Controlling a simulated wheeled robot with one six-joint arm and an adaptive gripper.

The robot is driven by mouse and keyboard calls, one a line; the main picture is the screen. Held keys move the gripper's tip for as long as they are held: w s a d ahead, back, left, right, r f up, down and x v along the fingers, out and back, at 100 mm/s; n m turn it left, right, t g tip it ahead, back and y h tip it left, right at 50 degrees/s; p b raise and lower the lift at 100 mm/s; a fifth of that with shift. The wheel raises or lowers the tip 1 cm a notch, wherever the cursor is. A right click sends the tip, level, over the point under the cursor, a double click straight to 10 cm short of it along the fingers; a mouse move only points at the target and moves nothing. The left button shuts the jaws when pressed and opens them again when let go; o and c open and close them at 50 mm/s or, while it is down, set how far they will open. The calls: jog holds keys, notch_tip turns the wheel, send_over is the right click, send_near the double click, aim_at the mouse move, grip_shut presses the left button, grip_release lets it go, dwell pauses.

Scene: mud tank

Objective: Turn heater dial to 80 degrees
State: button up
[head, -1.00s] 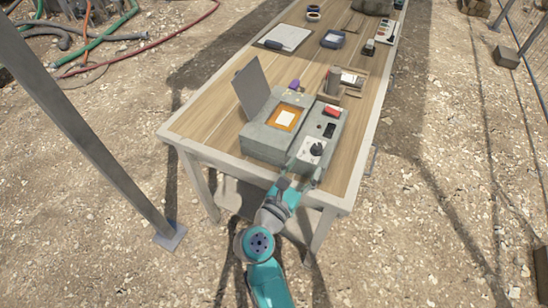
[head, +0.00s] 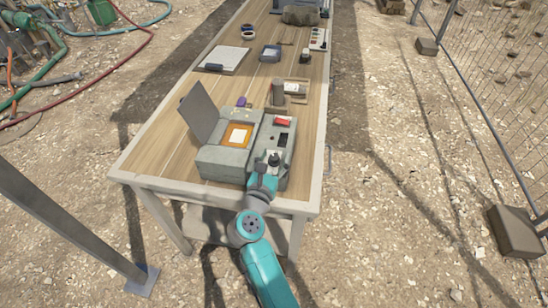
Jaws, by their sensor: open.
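The heater (head: 222,162) is a grey box near the front end of the wooden table, with its flat lid (head: 200,113) raised at the left. An orange-framed recess on top holds a white piece. The control panel on its right side has a red switch (head: 282,121), a dark window (head: 283,141) and a black heater dial (head: 274,158) on a pale plate. The dial's setting is too small to read. My gripper (head: 267,169) is open, just in front of the dial. Its fingertips overlap the plate in the picture; I cannot tell whether they touch the dial.
The table (head: 150,164) runs away from me. Behind the heater stand a grey cylinder (head: 278,93), a small tray and a purple item (head: 241,101). A clipboard (head: 223,60) lies farther back. A metal post (head: 70,225) stands left; a wire fence is at right.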

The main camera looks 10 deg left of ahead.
jog(key=shift+w, duration=0.1)
jog(key=c, duration=1.2)
jog(key=shift+o, duration=0.2)
jog(key=shift+a+m+h, duration=0.1)
jog(key=shift+m+h, duration=0.7)
jog(key=shift+h, duration=0.4)
jog(key=shift+m+g+h, duration=0.7)
jog(key=shift+m+h, duration=0.1)
jog(key=shift+h, duration=0.4)
jog(key=o, duration=1.2)
jog(key=shift+c, duration=0.2)
